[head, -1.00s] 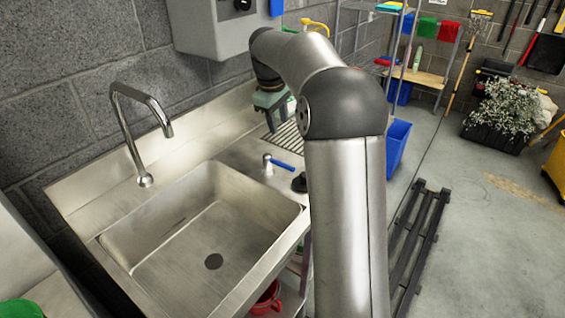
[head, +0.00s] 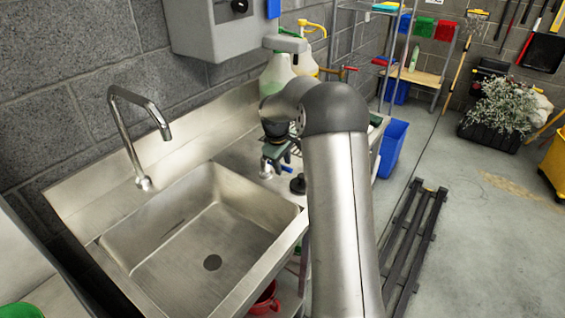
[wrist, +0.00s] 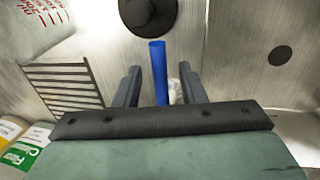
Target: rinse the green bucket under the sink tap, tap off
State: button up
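My gripper (head: 277,152) hangs over the counter right of the sink basin, at the blue tap lever. In the wrist view its fingers (wrist: 160,84) are open, with the blue lever (wrist: 158,72) between them. I cannot tell if either finger touches it. In the head view the lever is mostly hidden by my gripper. The metal tap (head: 140,112) arches over the steel sink (head: 190,225); no water shows from its spout. The basin is empty. A green round thing (head: 20,311), perhaps the green bucket, is cut off at the lower left edge.
A black knob (head: 298,185) stands on the counter beside my gripper; large jugs (head: 277,75) stand behind it. A red bucket (head: 266,298) is below the sink. A blue bin (head: 391,148) and a black slatted rack (head: 412,240) are on the floor at right.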

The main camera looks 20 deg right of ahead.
jog(key=shift+f, duration=0.15)
grip_shut()
